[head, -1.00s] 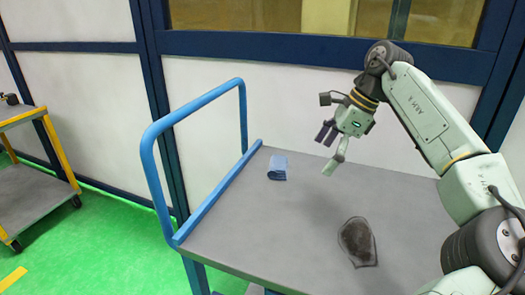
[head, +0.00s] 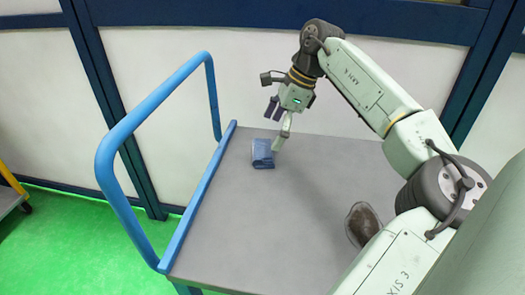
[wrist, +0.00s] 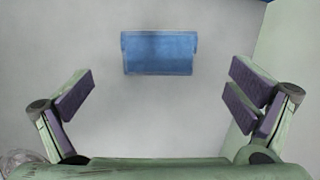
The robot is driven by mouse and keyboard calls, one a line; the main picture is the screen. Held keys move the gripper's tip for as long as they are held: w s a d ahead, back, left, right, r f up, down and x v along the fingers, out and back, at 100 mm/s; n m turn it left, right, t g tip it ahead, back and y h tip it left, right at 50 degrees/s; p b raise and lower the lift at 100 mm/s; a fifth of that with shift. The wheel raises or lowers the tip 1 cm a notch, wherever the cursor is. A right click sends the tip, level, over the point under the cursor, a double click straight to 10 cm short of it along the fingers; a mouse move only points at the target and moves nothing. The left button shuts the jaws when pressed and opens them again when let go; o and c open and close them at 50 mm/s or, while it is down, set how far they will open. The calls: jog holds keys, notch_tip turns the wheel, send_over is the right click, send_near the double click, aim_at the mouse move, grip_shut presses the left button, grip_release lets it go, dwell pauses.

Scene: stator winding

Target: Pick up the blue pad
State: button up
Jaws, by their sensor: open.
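My gripper (head: 279,122) is open and empty, above the cart top and close to the pad. Its two fingers, with dark purple pads, stand wide apart in the wrist view (wrist: 160,88). In the head view one fingertip partly overlaps the pad's right edge.
The grey cart top (head: 250,225) has a blue rail handle (head: 128,130) at its left, close to the pad. A dark brown object (head: 360,222) lies at the right, partly hidden behind my arm. A white wall panel (head: 160,85) stands behind. The middle of the cart is clear.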

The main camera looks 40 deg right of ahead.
aim_at(263, 148)
jog(key=x, duration=0.2)
jog(key=p+x, duration=0.1)
jog(key=x, duration=0.2)
jog(key=shift+a+p, duration=0.25)
jog(key=shift+p, duration=0.05)
jog(key=shift+c, duration=0.4)
jog(key=shift+r, duration=0.1)
jog(key=c, duration=1.1)
notch_tip(263, 148, up, 10)
jog(key=shift+b, duration=1.05)
jog(key=o, duration=0.6)
jog(key=c, duration=0.5)
